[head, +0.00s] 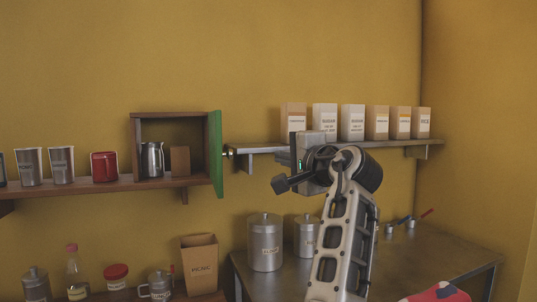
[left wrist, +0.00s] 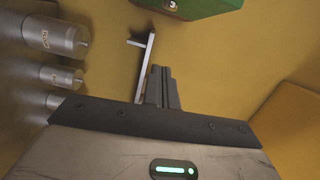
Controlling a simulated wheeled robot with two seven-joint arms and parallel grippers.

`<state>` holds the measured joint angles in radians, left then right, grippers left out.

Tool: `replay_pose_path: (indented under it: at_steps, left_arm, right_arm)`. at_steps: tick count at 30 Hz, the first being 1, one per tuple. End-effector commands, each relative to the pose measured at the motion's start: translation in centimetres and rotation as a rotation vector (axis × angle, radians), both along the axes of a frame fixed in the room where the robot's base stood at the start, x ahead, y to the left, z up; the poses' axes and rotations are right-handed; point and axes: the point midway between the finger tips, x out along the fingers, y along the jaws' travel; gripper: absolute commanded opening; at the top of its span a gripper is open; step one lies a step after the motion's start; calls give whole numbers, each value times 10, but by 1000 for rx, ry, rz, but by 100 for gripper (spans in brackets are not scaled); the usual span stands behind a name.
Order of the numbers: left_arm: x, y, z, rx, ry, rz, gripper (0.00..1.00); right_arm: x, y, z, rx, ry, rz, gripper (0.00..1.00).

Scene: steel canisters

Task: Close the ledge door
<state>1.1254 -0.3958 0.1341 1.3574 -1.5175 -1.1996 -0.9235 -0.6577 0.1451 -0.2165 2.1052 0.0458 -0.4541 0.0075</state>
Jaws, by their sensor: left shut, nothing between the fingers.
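The green ledge door (head: 216,153) stands open on the right side of a brown wooden box (head: 137,128) on the left wall ledge. It is seen nearly edge-on, swung out toward me, with a small round knob (head: 230,152) on its right face. The door's green panel (left wrist: 200,10) also shows at the top of the left wrist view. My left gripper (head: 284,158) is to the right of the door, apart from it, in front of the right shelf. Its fingers (left wrist: 160,86) are shut and empty. My right gripper is not in view.
Inside the box are a steel pitcher (head: 152,160) and a brown block (head: 180,161). A red canister (head: 104,167) and steel cups stand left of it. The right shelf (head: 255,147) holds several cartons (head: 352,122). Steel canisters (head: 265,243) stand on the metal table (head: 420,262) below.

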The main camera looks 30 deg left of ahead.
Motion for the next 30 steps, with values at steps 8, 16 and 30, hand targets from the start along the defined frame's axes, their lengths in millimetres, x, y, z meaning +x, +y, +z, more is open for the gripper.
replay_pose_path:
  at_steps: [8, 16, 30]
  left_arm:
    - [24, 40, 3, 0, 1, 3, 0]
    - [50, 81, 2, 1, 0, 3, 0]
    - [24, 109, -4, -1, -1, -1, 0]
  right_arm:
    - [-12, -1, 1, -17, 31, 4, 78]
    - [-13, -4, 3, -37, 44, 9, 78]
    - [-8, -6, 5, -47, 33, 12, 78]
